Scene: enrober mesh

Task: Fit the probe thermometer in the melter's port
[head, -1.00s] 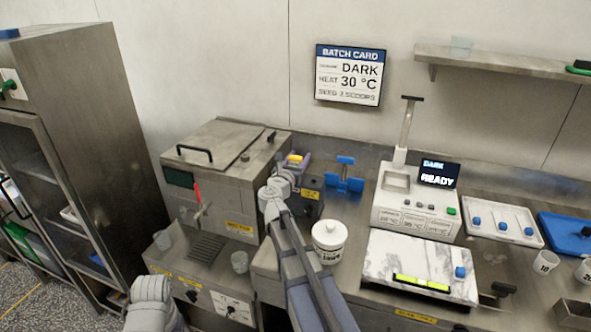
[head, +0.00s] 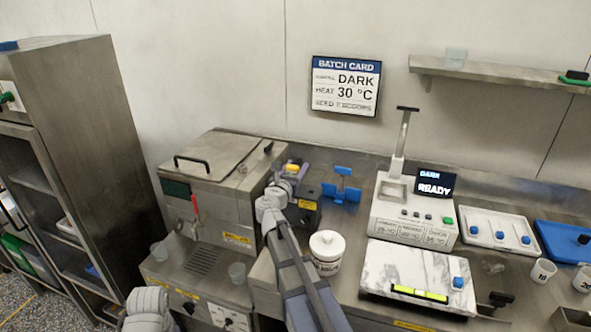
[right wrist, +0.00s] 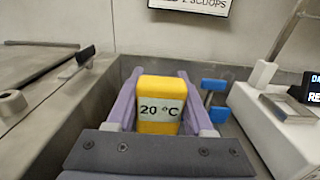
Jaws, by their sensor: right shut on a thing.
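The probe thermometer (right wrist: 160,104) is a yellow block with a display reading 20 °C. My right gripper (right wrist: 165,95) is shut on it, with a purple finger on each side. In the head view the thermometer's yellow top (head: 292,167) shows just right of the melter. Its probe is hidden below the body. The melter (head: 215,172) is a steel box with a handled lid. A round grey ring, apparently its port (right wrist: 12,104), shows on its top at the left of the right wrist view, apart from the thermometer. My left gripper is out of view.
A blue stand (head: 342,186) is right of my right gripper. A white machine reading READY (head: 412,212) is farther right. A black knob (right wrist: 85,55) rises from the melter's top.

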